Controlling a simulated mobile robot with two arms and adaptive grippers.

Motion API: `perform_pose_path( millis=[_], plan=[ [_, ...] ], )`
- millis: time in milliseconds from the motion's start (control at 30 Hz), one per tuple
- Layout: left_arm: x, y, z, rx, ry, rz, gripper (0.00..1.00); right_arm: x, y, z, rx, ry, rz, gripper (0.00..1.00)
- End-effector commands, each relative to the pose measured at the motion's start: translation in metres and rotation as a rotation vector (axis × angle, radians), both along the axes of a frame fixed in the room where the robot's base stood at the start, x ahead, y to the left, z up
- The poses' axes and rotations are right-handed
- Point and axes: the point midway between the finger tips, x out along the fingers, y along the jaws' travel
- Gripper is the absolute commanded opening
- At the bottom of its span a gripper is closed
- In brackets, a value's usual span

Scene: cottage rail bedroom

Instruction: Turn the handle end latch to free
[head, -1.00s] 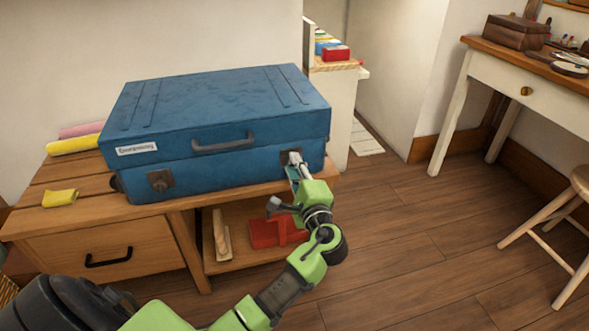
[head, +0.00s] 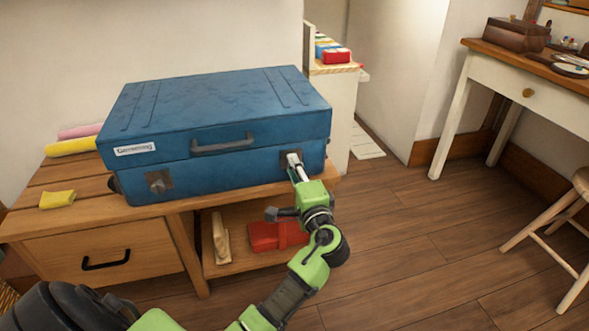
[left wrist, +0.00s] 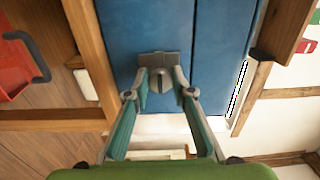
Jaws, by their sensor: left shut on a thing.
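A blue suitcase (head: 215,115) lies closed on the wooden bench. Its dark handle (head: 222,146) is on the front face, with a dark latch plate (head: 159,182) left of it. A second latch (head: 289,157) is at the right end of the front; it also shows in the left wrist view (left wrist: 159,62). My left gripper (head: 293,163) is shut on this right latch's small knob. In the left wrist view its fingertips (left wrist: 162,82) pinch the knob from both sides. The fingers partly hide the latch in the head view. My right gripper is not in view.
The bench (head: 190,204) has a drawer and an open shelf holding a red object (head: 275,235). A yellow cloth (head: 57,199) and rolled fabrics (head: 75,145) lie left of the suitcase. A desk (head: 515,75) and stool (head: 580,185) stand right. The floor between is clear.

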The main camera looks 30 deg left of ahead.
Motion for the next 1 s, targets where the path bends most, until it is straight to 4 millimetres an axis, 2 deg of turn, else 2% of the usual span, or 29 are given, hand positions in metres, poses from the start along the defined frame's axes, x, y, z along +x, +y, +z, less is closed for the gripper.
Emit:
perform_pose_path(
  millis=[67, 100, 133, 567, 1000],
  plan=[
    [-0.001, -0.001, -0.003, -0.005, 0.004, 0.000, 0.01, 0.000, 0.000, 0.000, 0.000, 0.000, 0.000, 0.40],
    [-0.001, -0.001, -0.003, -0.005, 0.004, 0.000, 0.33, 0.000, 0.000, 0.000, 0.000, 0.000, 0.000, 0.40],
    [0.000, -0.001, -0.003, -0.005, 0.004, 0.000, 0.39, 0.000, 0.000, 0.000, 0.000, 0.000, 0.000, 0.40],
    [-0.004, -0.006, -0.001, -0.002, 0.001, -0.001, 0.39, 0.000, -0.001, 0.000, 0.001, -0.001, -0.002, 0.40],
    [-0.060, -0.071, -0.003, -0.005, 0.004, -0.002, 0.39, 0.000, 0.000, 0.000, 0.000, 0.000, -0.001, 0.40]
  ],
)
